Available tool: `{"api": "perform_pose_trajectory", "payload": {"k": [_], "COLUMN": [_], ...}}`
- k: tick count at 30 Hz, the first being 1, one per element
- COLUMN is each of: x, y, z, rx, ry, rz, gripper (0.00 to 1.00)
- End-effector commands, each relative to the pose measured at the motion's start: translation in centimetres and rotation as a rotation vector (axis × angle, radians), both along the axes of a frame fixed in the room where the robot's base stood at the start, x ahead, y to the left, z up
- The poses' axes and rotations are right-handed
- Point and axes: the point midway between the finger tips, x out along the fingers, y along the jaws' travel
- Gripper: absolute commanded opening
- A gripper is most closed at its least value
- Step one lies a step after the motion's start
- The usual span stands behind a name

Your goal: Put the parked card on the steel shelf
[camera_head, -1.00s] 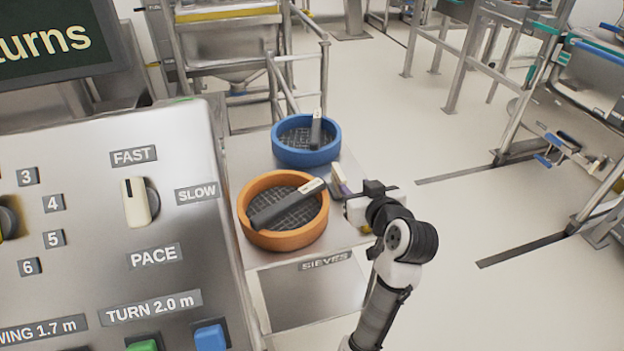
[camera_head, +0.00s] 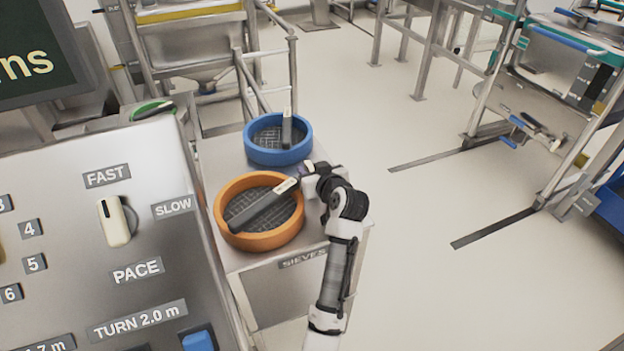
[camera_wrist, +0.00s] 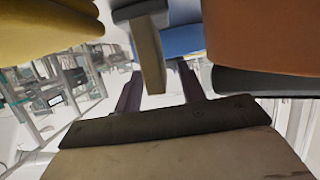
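No card can be made out for certain in either view. A steel stand labelled SIEVES (camera_head: 303,258) carries an orange sieve (camera_head: 230,232) and a blue sieve (camera_head: 266,157). My gripper (camera_head: 307,170) is at the stand's right side, close to the orange sieve. In the wrist view its two dark purple fingers (camera_wrist: 158,92) are apart. A tan upright piece with a grey top (camera_wrist: 151,60) shows between or just beyond them; I cannot tell what it is or whether they touch it. The orange sieve wall (camera_wrist: 265,38) is close at upper right.
A dark bar-shaped tool (camera_head: 262,206) lies across the orange sieve, and another (camera_head: 287,128) leans in the blue one. A control console (camera_head: 100,230) fills the left foreground. A yellow object (camera_wrist: 45,25) is close in the wrist view. Open floor (camera_head: 420,280) lies to the right.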

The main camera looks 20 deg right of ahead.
Motion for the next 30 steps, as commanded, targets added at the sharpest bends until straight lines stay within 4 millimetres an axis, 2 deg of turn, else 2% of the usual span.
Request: {"api": "perform_pose_trajectory", "payload": {"k": [8, 18, 30], "x": [0.54, 0.51, 0.52], "y": [0.01, 0.00, -0.01], "z": [-0.22, -0.22, 0.26], "rx": [-0.001, 0.000, -0.001], "ry": [-0.001, 0.000, -0.002], "rz": [-0.001, -0.001, -0.001], "gripper": [0.40, 0.00, 0.00]}}
